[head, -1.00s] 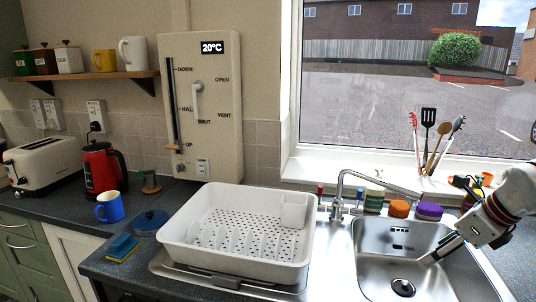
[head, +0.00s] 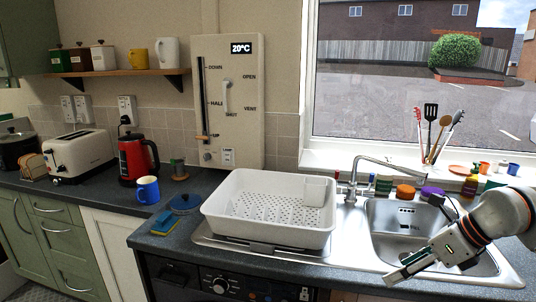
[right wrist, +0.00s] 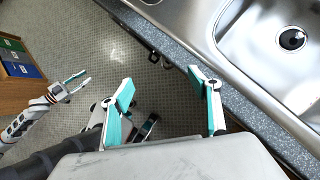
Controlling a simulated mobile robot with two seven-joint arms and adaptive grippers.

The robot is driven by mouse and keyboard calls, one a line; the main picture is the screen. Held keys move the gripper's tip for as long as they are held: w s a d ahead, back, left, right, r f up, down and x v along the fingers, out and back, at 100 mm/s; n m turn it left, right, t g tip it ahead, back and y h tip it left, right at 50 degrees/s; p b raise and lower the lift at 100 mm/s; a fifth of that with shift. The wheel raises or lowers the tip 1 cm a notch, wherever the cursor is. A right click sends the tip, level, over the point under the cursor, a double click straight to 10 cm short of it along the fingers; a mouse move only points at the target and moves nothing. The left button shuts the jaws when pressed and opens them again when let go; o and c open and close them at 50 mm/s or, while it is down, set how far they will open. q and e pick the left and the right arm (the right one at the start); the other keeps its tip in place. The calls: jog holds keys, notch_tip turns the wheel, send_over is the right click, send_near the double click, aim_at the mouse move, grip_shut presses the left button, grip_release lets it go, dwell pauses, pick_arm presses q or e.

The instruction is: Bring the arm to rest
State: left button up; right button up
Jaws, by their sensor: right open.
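My right gripper (head: 394,277) comes in from the right in the head view, low over the front edge of the counter before the sink (head: 403,225). In the right wrist view, its teal-lined fingers (right wrist: 162,82) are spread apart with nothing between them. The floor, the counter edge and the steel sink (right wrist: 258,75) show beyond them. My left gripper (right wrist: 78,82) shows small at the left of the right wrist view, over the floor, with its fingers apart and empty. It is out of the head view.
A white dish rack (head: 268,238) stands left of the sink. A blue mug (head: 147,190), red kettle (head: 132,160) and toaster (head: 80,155) stand farther left. Floor (right wrist: 120,50) is open before the counter.

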jog(key=s+a+f+m+t+y+b, duration=0.1)
jog(key=s+a+f+m+t+y, duration=0.15)
jog(key=a+m+y, duration=0.6)
jog(key=s+a+f+m+t+y+b, duration=0.1)
jog(key=s+a+m+t+y, duration=0.2)
jog(key=a, duration=1)
jog(key=d+f+m+t+h+b, duration=0.1)
jog(key=d+f+m+t+h, duration=0.25)
jog(key=f+m, duration=0.5)
jog(key=d+f+m+t+h+b, duration=0.1)
jog(key=d+f+m+t+h, duration=0.2)
jog(key=f+m+h, duration=0.35)
pick_arm(q)
jog(key=f, duration=0.5)
jog(key=shift+s+d, duration=0.15)
jog(key=shift+s, duration=0.05)
pick_arm(e)
jog(key=s+d+f+m+g+h, duration=0.2)
jog(key=s+f+m, duration=0.4)
jog(key=f, duration=0.4)
jog(key=s+d+f+m+g+h, duration=0.2)
jog(key=s+f+m, duration=0.4)
jog(key=f, duration=0.5)
jog(key=s+g, duration=0.1)
jog(key=s, duration=0.1)
jog(key=shift+s+d, duration=0.15)
jog(key=shift+s, duration=0.25)
jog(key=shift+m, duration=0.25)
